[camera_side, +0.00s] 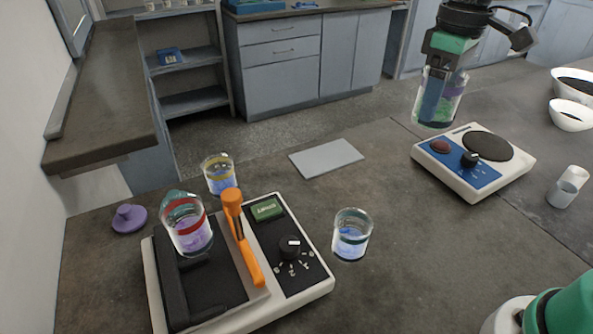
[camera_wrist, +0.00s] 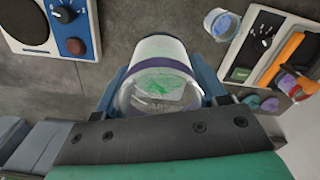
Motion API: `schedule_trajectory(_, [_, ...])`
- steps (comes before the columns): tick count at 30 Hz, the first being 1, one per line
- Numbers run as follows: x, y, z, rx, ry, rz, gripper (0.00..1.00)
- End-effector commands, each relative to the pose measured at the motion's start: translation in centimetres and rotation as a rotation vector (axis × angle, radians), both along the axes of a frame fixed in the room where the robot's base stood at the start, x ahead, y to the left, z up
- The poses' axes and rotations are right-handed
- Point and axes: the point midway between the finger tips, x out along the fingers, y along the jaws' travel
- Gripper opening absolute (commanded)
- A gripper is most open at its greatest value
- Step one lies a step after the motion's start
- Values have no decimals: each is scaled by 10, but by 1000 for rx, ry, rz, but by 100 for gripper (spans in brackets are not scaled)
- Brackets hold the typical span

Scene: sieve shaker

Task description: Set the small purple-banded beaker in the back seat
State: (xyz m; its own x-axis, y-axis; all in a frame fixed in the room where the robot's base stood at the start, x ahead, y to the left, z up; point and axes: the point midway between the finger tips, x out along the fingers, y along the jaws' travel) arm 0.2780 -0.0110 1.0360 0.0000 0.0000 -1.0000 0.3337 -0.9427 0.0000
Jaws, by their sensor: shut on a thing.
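My gripper (camera_side: 436,98) is shut on the small purple-banded beaker (camera_side: 447,94), which has green contents. It holds the beaker upright in the air at the upper right of the side view, above the counter. In the wrist view the beaker (camera_wrist: 160,78) fills the middle, between the blue fingers. The shaker (camera_side: 318,282) stands at the lower left, with a black platform and an orange clamp lever (camera_side: 240,235). A red-banded beaker (camera_side: 186,225) with purple contents is at the platform's back end. I cannot make out the back seat clearly.
A yellow-banded beaker (camera_side: 219,174) stands behind the shaker, and a dark-banded beaker (camera_side: 351,235) to its right. A purple lid-like piece (camera_side: 129,218) lies at the left. A hotplate (camera_side: 470,185) is below my gripper. A grey plate (camera_side: 326,158) lies on open counter between.

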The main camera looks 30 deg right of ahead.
Motion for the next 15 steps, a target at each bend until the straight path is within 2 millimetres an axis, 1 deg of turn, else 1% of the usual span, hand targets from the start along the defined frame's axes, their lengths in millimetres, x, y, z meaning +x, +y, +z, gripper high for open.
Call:
schedule_trajectory(1, [7,-6,-2,0,0,-36,8])
schedule_trajectory(6, [26,-24,-10,0,0,-149,8])
schedule_trajectory(9, [35,-34,-15,0,0,-203,8])
schedule_trajectory(15, [46,-47,-23,0,0,-277,8])
